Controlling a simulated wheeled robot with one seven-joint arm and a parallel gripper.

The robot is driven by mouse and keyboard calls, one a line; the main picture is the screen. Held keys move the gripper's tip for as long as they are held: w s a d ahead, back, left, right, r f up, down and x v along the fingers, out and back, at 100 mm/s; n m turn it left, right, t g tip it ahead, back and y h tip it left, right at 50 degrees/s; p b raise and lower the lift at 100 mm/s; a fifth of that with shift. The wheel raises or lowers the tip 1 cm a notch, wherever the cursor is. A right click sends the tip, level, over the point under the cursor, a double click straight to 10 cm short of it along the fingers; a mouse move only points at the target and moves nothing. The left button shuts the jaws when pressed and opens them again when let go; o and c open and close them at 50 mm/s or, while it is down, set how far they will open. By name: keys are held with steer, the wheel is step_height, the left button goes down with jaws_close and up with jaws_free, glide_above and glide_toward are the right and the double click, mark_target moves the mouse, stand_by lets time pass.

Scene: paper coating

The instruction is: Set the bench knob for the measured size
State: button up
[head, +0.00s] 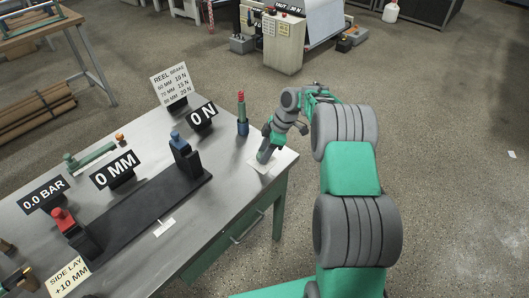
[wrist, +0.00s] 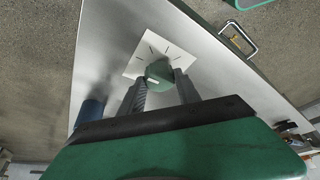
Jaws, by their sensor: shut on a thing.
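The bench knob (wrist: 159,70) is green and round with a pale pointer mark, on a white dial plate (wrist: 150,42) with several dark ticks. My gripper (wrist: 158,84) has its fingers closed on either side of the knob. In the head view my gripper (head: 264,157) reaches down to the dial plate (head: 286,160) at the bench's right corner, and the knob is hidden there. The measuring display (head: 115,168) reads 0 MM. The force display (head: 202,115) reads 0 N. A reel brake card (head: 172,83) lists millimetre sizes against newtons, its digits small.
The black gauge bed (head: 140,217) has a blue block (head: 180,145) and a red-topped block (head: 64,221) at its ends. A pressure display (head: 43,194) reads 0.0 BAR. A side lay card (head: 68,277) reads +10 MM.

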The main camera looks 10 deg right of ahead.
jaws_close()
